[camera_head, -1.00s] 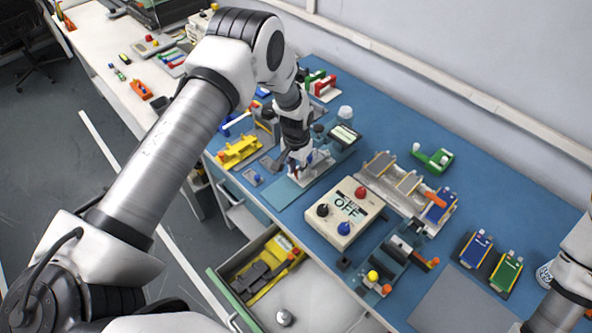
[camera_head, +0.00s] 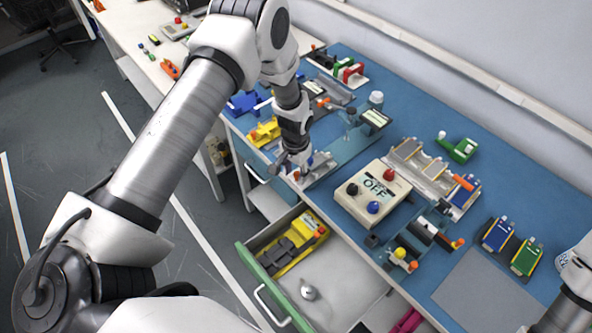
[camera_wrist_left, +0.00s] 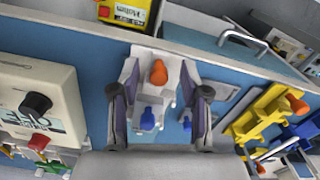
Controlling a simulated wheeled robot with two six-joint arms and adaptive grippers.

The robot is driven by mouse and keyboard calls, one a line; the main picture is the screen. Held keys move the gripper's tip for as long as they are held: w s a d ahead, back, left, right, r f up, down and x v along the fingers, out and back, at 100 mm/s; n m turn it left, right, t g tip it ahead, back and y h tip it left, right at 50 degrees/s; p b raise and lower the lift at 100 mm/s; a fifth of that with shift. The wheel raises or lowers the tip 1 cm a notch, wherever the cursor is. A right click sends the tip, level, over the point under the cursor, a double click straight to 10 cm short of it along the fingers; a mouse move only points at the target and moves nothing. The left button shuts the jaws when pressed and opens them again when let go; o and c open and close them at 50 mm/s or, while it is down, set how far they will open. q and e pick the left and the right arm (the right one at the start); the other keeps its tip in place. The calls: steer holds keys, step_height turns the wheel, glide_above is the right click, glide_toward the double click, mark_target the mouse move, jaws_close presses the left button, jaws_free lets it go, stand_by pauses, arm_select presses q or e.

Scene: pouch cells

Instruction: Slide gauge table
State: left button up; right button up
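The gauge table (camera_head: 319,168) is a light grey sliding block on a long teal base (camera_head: 345,149), near the bench's front edge. In the left wrist view, the gauge table (camera_wrist_left: 133,72) carries an orange knob (camera_wrist_left: 158,72) and blue parts. My left gripper (camera_head: 298,170) is down over it. In the left wrist view, my left gripper's dark fingers (camera_wrist_left: 160,108) stand on both sides of the block and appear to touch it. The gauge head (camera_head: 374,119) stands at the base's far end. My right gripper is out of view; only part of that arm shows at lower right.
A cream control box (camera_head: 372,193) reading OFF stands to the right. A yellow fixture (camera_head: 265,132) is close on the left. An open drawer (camera_head: 335,272) with a yellow device (camera_head: 293,244) juts out below. A grey mat (camera_head: 487,295) lies clear at lower right.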

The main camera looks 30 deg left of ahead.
arm_select(q)
steer(key=shift+r, duration=0.1)
step_height(320, 180, up, 12)
stand_by(0.4)
steer(key=shift+w, duration=0.1)
